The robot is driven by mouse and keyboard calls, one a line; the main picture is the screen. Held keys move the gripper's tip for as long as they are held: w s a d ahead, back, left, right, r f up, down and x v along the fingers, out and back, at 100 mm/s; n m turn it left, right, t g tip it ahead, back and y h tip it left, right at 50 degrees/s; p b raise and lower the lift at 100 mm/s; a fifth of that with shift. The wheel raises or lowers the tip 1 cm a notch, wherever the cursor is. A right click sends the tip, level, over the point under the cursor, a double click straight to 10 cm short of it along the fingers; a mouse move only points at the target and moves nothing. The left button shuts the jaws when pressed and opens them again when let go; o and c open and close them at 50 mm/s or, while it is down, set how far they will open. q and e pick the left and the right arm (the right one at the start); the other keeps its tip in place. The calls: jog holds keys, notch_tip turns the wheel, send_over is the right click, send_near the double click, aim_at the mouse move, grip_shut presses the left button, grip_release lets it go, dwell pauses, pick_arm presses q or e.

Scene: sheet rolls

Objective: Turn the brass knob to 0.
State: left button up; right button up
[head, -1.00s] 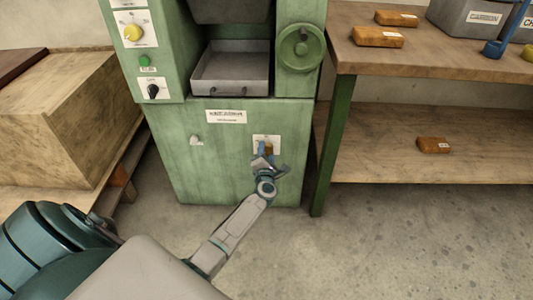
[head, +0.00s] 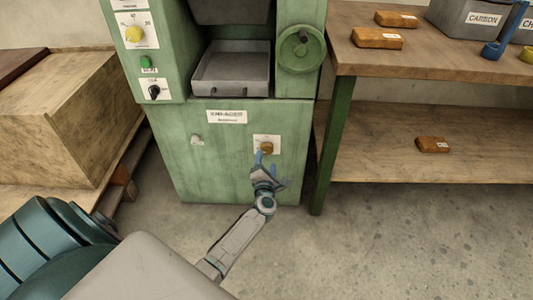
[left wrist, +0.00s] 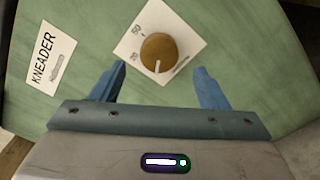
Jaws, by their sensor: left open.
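The brass knob (head: 266,148) sits on a white dial plate low on the front of the green machine (head: 190,165). In the left wrist view the knob (left wrist: 158,50) is round, with a white pointer line toward the bottom of the picture. The plate there shows "50" and another small number at its left side; the rest is hard to read. My left gripper (head: 270,167) is open just below and in front of the knob. In the left wrist view its blue fingers (left wrist: 160,78) stand apart, with the knob beyond the gap, not gripped. My right gripper is not in view.
A plate reading "KNEADER" (left wrist: 51,60) is beside the dial. Floor in front is clear.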

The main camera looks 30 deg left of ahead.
pick_arm(q)
jog(key=shift+p+v, duration=0.3)
jog(key=shift+v, duration=2.45)
